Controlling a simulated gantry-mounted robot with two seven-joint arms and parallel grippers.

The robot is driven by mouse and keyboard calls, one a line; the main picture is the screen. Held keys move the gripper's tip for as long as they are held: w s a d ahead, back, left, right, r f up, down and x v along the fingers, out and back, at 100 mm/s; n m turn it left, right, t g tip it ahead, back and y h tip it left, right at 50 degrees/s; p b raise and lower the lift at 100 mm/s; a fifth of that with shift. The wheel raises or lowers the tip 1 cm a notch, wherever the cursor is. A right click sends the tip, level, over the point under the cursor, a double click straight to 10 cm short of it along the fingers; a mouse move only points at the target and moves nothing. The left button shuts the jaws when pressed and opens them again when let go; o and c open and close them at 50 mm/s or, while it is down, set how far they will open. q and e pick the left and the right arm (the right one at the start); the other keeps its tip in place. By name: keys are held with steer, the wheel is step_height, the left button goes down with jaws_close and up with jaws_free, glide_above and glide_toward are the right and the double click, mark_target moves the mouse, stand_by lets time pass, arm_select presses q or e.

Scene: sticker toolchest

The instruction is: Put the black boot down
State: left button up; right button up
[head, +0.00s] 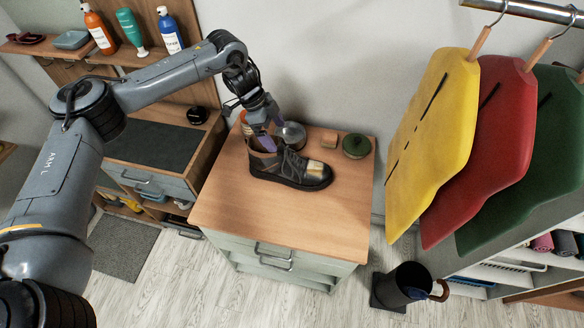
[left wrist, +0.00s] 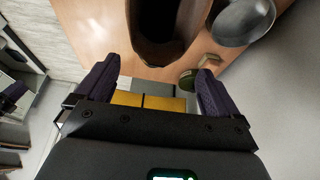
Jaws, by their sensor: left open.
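The black boot (head: 294,168) stands upright on the wooden top of the cabinet (head: 285,222), its toe pointing right and a pale patch on its toe. My left gripper (head: 262,140) is at the boot's shaft, above its opening at the left end. In the left wrist view the boot (left wrist: 168,50) shows as a dark brown shaft and opening ahead of the two purple fingers. My left gripper (left wrist: 152,85) has its fingers wide apart there, with nothing clasped between them.
Behind the boot are a grey metal bowl or tin (head: 292,134), a small wooden block (head: 329,139) and a round green tin (head: 356,146). Yellow (head: 432,135), red and green garments hang at the right. The cabinet top's front and right are clear.

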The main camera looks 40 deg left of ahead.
mark_target(288, 154)
arm_select(q)
steer(key=x, duration=0.4)
steer(key=shift+p, duration=0.3)
steer(key=p+x, duration=0.1)
steer(key=x, duration=0.1)
steer(key=p+x, duration=0.1)
steer(key=x, duration=0.1)
steer(key=shift+s+d+r, duration=0.15)
steer(key=shift+s+d, duration=0.1)
steer(key=shift+d, duration=0.15)
steer(key=shift+x, duration=0.75)
jaws_close()
